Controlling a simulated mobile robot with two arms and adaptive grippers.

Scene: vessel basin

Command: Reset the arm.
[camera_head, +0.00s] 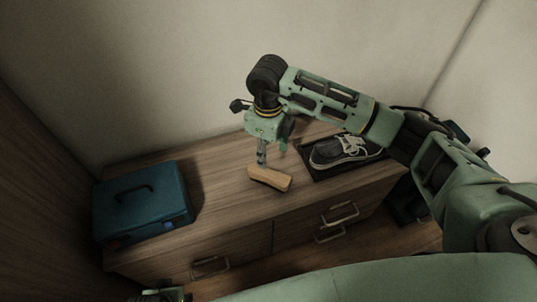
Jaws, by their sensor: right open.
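My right arm comes in from the right and reaches over the wooden cabinet top (218,207). My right gripper (263,160) points down and is open, with nothing seen between its fingers. It is just above and behind a light wooden block, perhaps a brush (270,178); I cannot tell whether they touch. A small green and black part of what looks like my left gripper (165,294) shows at the bottom edge. Its fingers cannot be made out.
A dark shoe with pale laces (343,150) sits on a black mat (318,174) to the right of the block. A blue case with a handle (140,203) stands at the left end. Drawers with metal handles (340,213) face the front. Walls close in behind and left.

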